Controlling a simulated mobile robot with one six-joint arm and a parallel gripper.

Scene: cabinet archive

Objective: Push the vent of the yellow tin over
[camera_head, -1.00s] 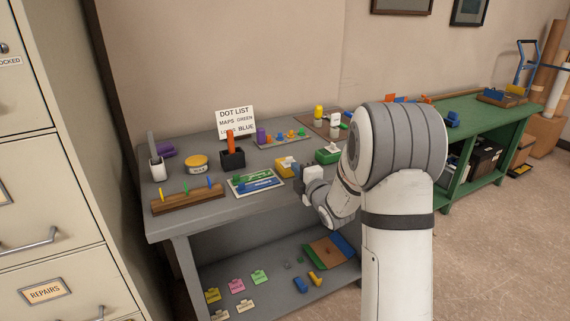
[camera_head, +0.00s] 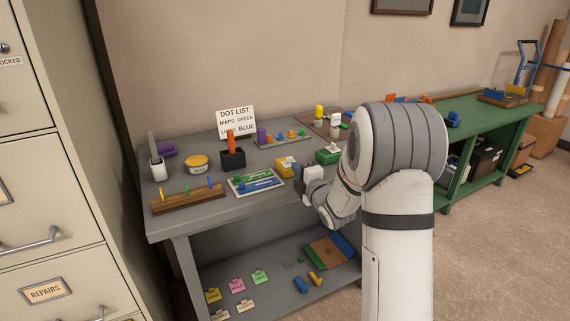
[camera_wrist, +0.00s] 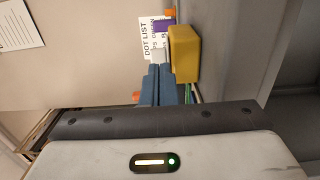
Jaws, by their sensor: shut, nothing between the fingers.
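The yellow tin (camera_head: 284,169), a small box, stands on the grey bench in the head view, just left of my gripper (camera_head: 297,171). In the wrist view, where the scene is turned sideways, the yellow tin (camera_wrist: 184,54) is beyond the fingertips and slightly right. A small pale piece (camera_wrist: 160,58) at the tin's top side looks like its vent; which way it is set is too small to tell. My gripper's blue fingers (camera_wrist: 158,84) are shut and empty, pointing at that piece. I cannot tell whether they touch it.
A green tin (camera_head: 328,157) with a white top piece stands behind and right of the yellow tin. A black holder (camera_head: 232,159), a round yellow tin (camera_head: 196,164) and a wooden peg rail (camera_head: 188,200) stand farther left.

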